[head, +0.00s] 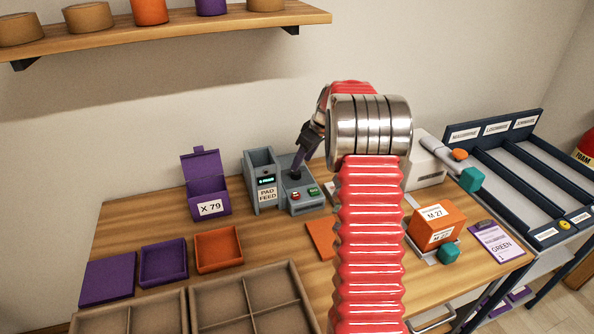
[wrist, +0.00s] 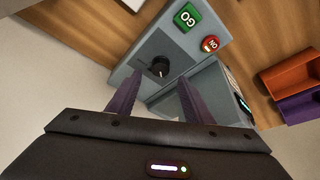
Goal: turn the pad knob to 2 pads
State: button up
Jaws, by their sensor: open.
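The grey pad feed machine (head: 264,197) stands on the table below the shelf, with a small lit display (head: 266,181) whose text is too small to read surely. No contact with the knob is clear. In the head view my gripper (head: 299,163) is right above the machine's lower right part and partly hides the knob.
A green GO button (wrist: 187,17) and a red button (wrist: 210,44) sit beside the knob. An orange box (head: 433,228) and a white press (head: 425,174) are to the right.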

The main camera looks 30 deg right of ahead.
aim_at(298, 173)
jog(key=x, duration=0.6)
jog(key=shift+c, duration=0.4)
jog(key=c, duration=0.9)
jog(key=shift+a, duration=0.15)
jog(key=shift+c, duration=0.4)
